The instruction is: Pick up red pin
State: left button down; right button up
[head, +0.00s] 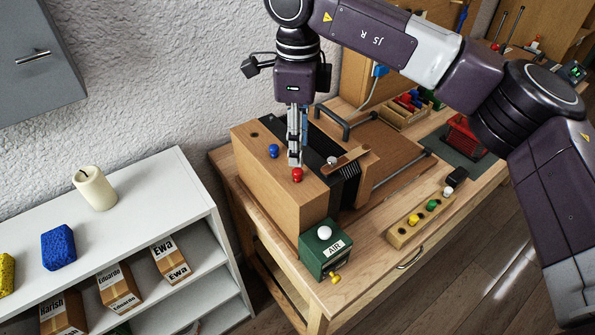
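The red pin (297,175) stands upright on top of the light wooden block (268,178), with its round head showing. My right gripper (294,163) points straight down, its fingertips directly above or at the pin's head. The fingers are seen nearly edge-on, so I cannot tell whether they are open or touch the pin. My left gripper is not in view.
A blue pin (274,151) stands close left of my fingers. A green AIR box (325,250) sits at the block's front. A wooden strip (404,236) with coloured pins lies on the bench at right. A white shelf (140,190) stands at left.

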aim_at(298, 170)
jog(key=f+p, duration=0.1)
jog(key=f, duration=0.1)
jog(key=f+p, duration=0.1)
jog(key=f, duration=0.1)
jog(key=shift+s+f, duration=0.2)
jog(key=shift+f, duration=0.65)
jog(key=c, duration=0.9)
